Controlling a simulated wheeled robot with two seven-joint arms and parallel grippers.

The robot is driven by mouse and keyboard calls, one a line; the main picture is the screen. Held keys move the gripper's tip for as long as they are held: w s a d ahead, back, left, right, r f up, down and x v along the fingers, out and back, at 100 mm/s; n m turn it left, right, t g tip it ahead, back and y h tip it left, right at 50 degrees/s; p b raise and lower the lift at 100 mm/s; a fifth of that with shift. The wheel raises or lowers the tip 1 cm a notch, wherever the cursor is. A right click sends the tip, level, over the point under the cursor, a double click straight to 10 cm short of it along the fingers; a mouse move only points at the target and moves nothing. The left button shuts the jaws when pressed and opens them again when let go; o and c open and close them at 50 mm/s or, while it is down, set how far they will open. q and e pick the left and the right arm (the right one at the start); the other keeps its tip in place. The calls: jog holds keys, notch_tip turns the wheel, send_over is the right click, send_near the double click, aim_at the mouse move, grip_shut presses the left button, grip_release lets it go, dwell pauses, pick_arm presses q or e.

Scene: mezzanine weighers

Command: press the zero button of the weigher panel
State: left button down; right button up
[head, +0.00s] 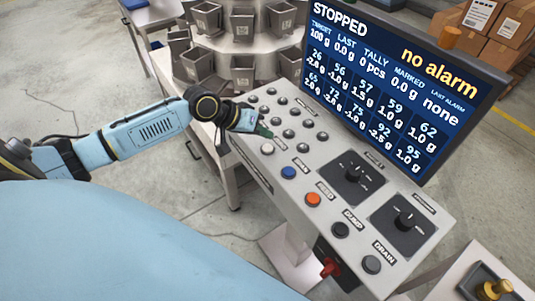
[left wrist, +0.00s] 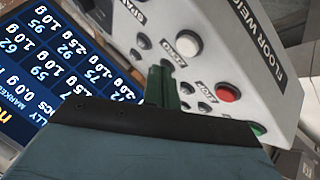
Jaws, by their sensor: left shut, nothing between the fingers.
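The weigher panel (head: 300,150) is a pale sloped console with several grey, white, blue and orange buttons below a display. My left gripper (head: 264,131) is at its upper left end, with dark green fingers shut and empty, close over the rows of small grey buttons. In the left wrist view the shut fingertips (left wrist: 164,72) are in front of a panel face with a white button (left wrist: 188,44), a red button (left wrist: 228,92) and small grey buttons. A label reading ZERO is beside the fingertips. Whether they touch a button cannot be told. My right gripper is not in view.
The display (head: 400,80) reads STOPPED and "no alarm" and rises behind the console. Two black rotary knobs (head: 357,174) are on the console's right part. Steel hoppers (head: 243,70) stand behind. Cardboard boxes (head: 490,35) are at the back right. Open floor (head: 80,85) is at left.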

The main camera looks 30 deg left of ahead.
aim_at(273, 147)
pick_arm(q)
notch_tip(273, 147, down, 2)
jog(key=shift+f+b, duration=0.25)
jog(key=shift+b, duration=0.15)
jog(key=shift+f, duration=0.15)
dwell(1.7)
jog(key=shift+f, duration=0.25)
jog(key=shift+f, duration=0.45)
dwell(0.8)
jog(key=shift+r, duration=0.1)
jog(key=shift+r+p, duration=0.75)
jog(key=shift+p, duration=0.05)
